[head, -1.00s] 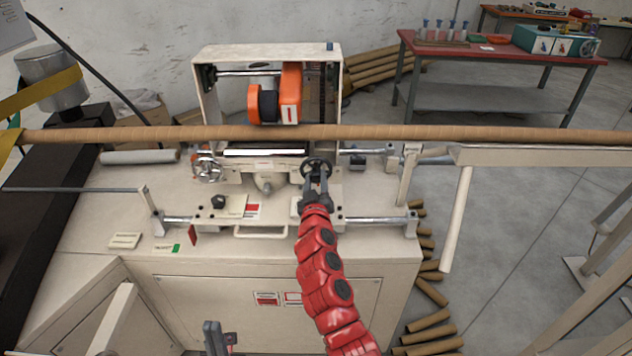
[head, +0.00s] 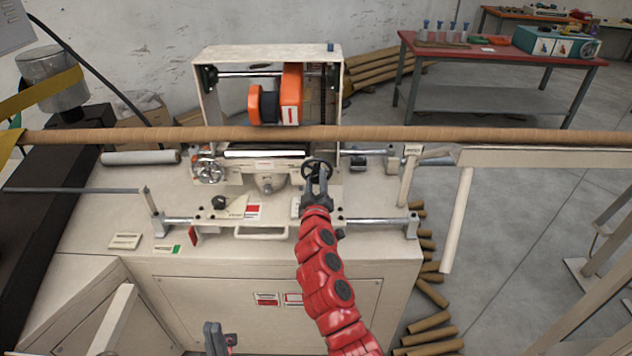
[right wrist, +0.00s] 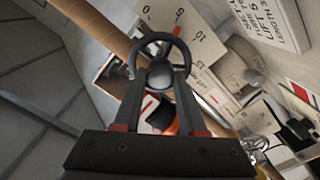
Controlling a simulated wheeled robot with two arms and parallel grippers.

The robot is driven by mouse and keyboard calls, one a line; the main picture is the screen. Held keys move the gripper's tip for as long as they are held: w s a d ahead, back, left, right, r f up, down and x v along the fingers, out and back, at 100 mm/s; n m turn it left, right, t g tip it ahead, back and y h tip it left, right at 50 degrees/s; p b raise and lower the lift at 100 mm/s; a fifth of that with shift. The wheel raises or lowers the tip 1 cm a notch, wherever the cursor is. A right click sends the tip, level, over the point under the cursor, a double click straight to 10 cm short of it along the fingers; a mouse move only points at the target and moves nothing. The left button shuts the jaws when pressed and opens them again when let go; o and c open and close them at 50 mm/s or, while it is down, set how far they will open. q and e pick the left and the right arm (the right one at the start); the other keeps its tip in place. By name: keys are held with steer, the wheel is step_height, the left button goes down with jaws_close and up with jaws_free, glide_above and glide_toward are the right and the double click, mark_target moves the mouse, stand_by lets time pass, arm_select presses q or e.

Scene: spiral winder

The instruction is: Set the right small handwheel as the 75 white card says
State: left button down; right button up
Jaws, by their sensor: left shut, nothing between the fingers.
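The right small handwheel (head: 312,163), a dark ring, sits on the front of the winder, right of its middle. It also shows in the right wrist view (right wrist: 134,57). My right gripper (head: 317,182) is at this wheel, its two fingers apart. In the wrist view its fingers (right wrist: 161,76) lie either side of a grey round part; I cannot tell whether they press on it. A pale dial plate (right wrist: 195,42) with numbers and an orange mark lies behind the wheel. My left gripper (head: 215,336) is shut and empty at the bottom. Which card is the 75 white one is too small to read.
A silver handwheel (head: 208,170) sits at the left of the carriage. A long brown tube (head: 430,134) crosses above the bench. Small cards (head: 125,241) lie on the bench top at left. A lettered white card (right wrist: 268,28) shows in the wrist view.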

steer(key=o, duration=0.4)
steer(key=shift+o, duration=0.2)
steer(key=shift+s, duration=0.1)
steer(key=s+b, duration=0.3)
steer(key=s, duration=1.4)
steer(key=shift+s, duration=0.1)
